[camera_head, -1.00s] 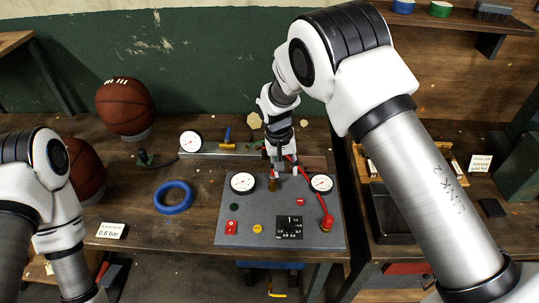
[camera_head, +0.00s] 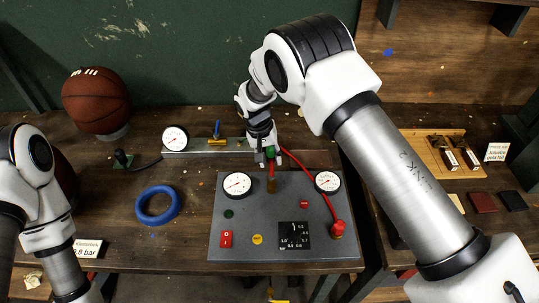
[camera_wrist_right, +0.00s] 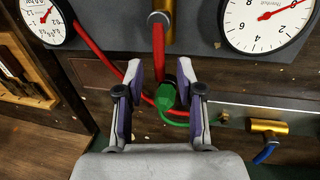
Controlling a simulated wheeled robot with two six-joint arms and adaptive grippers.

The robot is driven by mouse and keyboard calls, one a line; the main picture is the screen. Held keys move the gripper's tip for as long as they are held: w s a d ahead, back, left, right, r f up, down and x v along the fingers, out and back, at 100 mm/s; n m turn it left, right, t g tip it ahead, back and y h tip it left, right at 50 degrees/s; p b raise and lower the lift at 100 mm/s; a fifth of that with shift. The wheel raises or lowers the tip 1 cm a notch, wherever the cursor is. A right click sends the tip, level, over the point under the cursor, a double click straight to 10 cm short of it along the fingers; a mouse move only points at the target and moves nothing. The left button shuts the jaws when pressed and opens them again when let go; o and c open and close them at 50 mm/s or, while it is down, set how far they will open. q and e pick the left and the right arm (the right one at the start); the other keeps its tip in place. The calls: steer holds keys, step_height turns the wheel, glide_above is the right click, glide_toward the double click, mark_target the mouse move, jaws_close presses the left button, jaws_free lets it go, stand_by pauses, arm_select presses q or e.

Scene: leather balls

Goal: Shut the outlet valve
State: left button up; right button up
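A small brass valve (camera_head: 217,142) with a blue lever (camera_head: 217,128) sits on the grey rail behind the panel. It also shows at the right of the right wrist view (camera_wrist_right: 267,126), its blue lever angled off the body. Which part is the outlet valve is not labelled. My right gripper (camera_head: 266,160) is behind the panel's far edge, right of that valve. In the wrist view its fingers (camera_wrist_right: 160,75) are apart, with a green fitting (camera_wrist_right: 166,96) between them, closer to the right finger; contact is unclear. My left gripper is out of view.
A grey panel (camera_head: 265,215) carries two gauges, buttons and a dial. A red hose (camera_head: 313,178) runs past my right gripper. A third gauge (camera_head: 174,138), a blue ring (camera_head: 158,204) and a basketball (camera_head: 97,100) are to the left.

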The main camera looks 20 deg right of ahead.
steer(key=shift+f, duration=0.2)
steer(key=shift+s+r, duration=0.15)
jaws_close()
